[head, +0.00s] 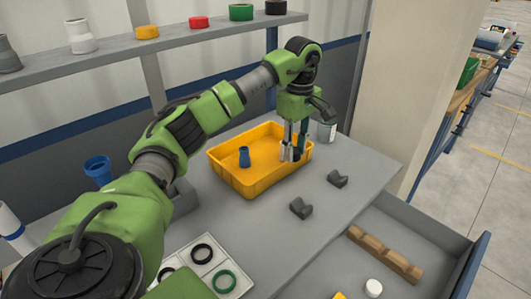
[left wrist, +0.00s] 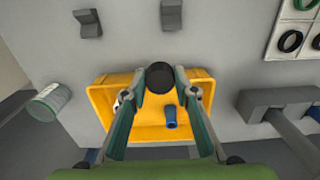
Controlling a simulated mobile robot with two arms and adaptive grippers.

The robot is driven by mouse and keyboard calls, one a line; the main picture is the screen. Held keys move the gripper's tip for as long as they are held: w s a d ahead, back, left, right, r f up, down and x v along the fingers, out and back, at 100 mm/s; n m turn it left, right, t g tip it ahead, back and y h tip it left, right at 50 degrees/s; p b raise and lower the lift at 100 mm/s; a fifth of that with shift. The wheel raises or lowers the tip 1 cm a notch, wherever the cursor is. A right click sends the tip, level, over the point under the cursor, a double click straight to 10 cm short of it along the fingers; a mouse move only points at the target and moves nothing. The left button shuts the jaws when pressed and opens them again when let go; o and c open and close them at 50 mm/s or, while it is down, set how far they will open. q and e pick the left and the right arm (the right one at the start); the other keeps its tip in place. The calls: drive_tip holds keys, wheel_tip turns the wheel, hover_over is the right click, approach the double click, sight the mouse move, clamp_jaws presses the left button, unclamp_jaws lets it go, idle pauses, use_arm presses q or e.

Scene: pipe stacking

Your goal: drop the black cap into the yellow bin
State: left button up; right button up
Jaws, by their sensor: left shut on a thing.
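My left gripper (head: 293,152) points down over the right part of the yellow bin (head: 233,179) on the grey table. In the left wrist view, the left gripper (left wrist: 160,84) is shut on the round black cap (left wrist: 160,74), which sits between the fingertips. The yellow bin (left wrist: 101,99) lies beneath the cap in that view. A blue pipe piece (head: 244,157) stands in the bin and shows in the left wrist view (left wrist: 171,117). Something whitish in the bin is partly hidden by a finger. The right gripper is out of view.
A can (head: 327,131) stands behind the bin's right end. Two grey cradles (head: 301,208) (head: 337,179) lie in front of it. A white tray with rings (head: 213,262) is at the front left. An open drawer (head: 415,225) is at the right. A shelf with coloured pieces runs behind.

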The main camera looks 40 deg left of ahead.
use_arm(q)
drive_tip(key=a+f, duration=0.2)
drive_tip(key=a, duration=0.1)
drive_tip(key=a+f+p, duration=0.1)
drive_tip(key=a+f, duration=0.2)
drive_tip(key=a, duration=0.1)
drive_tip(key=w+a+f, duration=0.1)
drive_tip(key=a+f, duration=0.2)
drive_tip(key=shift+a+p, duration=0.3)
drive_tip(key=shift+a, duration=0.05)
drive_tip(key=shift+a+f, duration=0.15)
drive_tip(key=shift+f, duration=0.05)
drive_tip(key=shift+a+f, duration=0.2)
drive_tip(key=shift+f, duration=0.05)
wheel_tip(320, 180, down, 3)
drive_tip(key=shift+p, duration=0.6)
drive_tip(key=shift+f, duration=0.1)
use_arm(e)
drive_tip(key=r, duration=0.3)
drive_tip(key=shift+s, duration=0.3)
use_arm(q)
drive_tip(key=shift+f+b, duration=0.5)
drive_tip(key=shift+f, duration=0.1)
drive_tip(key=o, duration=0.8)
drive_tip(key=shift+r, duration=0.1)
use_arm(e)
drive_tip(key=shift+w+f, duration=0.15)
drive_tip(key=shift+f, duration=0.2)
